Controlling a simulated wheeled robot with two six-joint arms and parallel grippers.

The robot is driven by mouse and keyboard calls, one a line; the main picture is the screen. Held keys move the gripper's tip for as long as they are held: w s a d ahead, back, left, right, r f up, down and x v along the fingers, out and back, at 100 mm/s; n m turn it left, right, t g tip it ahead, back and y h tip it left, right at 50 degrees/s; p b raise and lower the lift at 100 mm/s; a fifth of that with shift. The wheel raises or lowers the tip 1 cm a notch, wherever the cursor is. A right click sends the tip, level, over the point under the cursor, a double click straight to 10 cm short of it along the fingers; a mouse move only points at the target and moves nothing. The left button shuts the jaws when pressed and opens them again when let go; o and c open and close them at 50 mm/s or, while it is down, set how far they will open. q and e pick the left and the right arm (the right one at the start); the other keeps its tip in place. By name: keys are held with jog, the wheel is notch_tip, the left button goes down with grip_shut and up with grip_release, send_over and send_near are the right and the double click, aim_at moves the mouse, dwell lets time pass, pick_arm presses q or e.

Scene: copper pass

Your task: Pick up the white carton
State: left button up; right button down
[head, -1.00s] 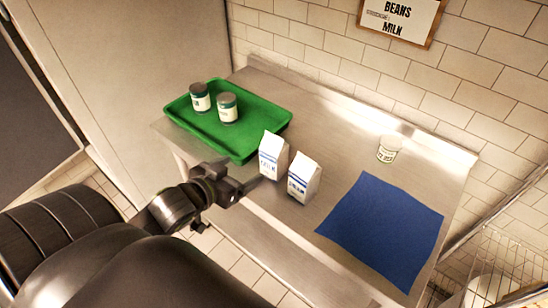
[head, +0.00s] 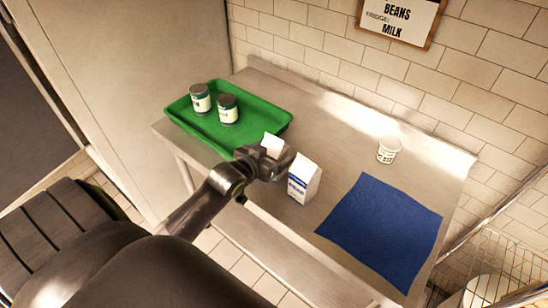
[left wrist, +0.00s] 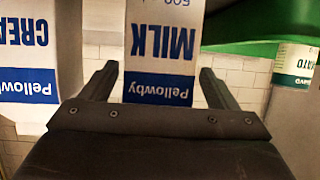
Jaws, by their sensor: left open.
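Two white cartons with blue print stand side by side on the steel counter. The milk carton (head: 272,144) is mostly hidden behind my left gripper (head: 266,163) in the head view. In the left wrist view the milk carton (left wrist: 160,45) appears upside down between the two fingers of my left gripper (left wrist: 158,88), which is open. I cannot tell whether the fingers touch it. The cream carton (head: 304,181) stands just to the right in the head view; it also shows at the left of the left wrist view (left wrist: 28,50). My right gripper is not in view.
A green tray (head: 245,148) holding two cans (head: 200,98) (head: 228,108) lies behind and left of the cartons. A blue cloth (head: 380,230) lies at the right. The counter's middle (head: 325,125) is clear.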

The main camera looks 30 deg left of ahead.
pick_arm(q)
jog(key=shift+x, duration=1.45)
jog(key=shift+d, duration=0.1)
jog(key=shift+r, duration=0.1)
jog(key=c, duration=1.4)
